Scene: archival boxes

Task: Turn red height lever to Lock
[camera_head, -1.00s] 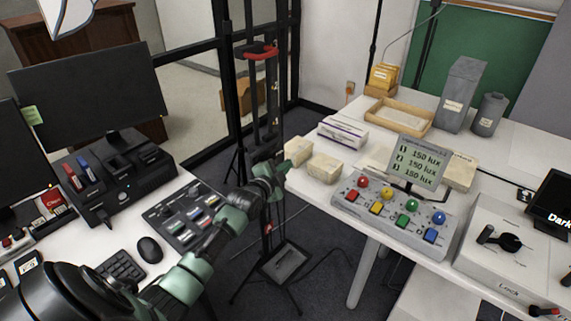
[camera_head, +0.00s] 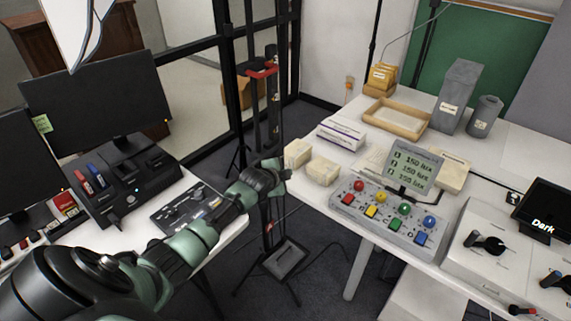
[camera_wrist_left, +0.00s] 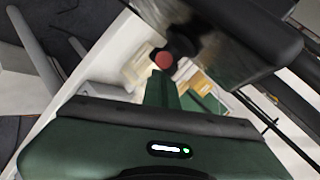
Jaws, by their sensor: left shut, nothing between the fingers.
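A small red-ended lever (camera_head: 521,310) is at the bottom right edge of the head view, on the front of a white unit. A red bracket (camera_head: 262,71) is on the tall black stand (camera_head: 272,105). My left arm reaches from the lower left, and its gripper (camera_head: 280,168) is in front of that stand's column. In the left wrist view, the gripper's fingers (camera_wrist_left: 161,88) are shut and empty. A round red knob (camera_wrist_left: 164,60) on a dark part shows just beyond their tips. I cannot tell whether they touch. My right gripper is out of view.
A white table (camera_head: 345,215) holds a button console (camera_head: 390,220), cream boxes (camera_head: 322,170) and a wooden tray (camera_head: 398,118). A left desk holds monitors (camera_head: 95,98) and a control panel (camera_head: 180,212). Between them are dark floor and the stand's spread feet (camera_head: 286,262).

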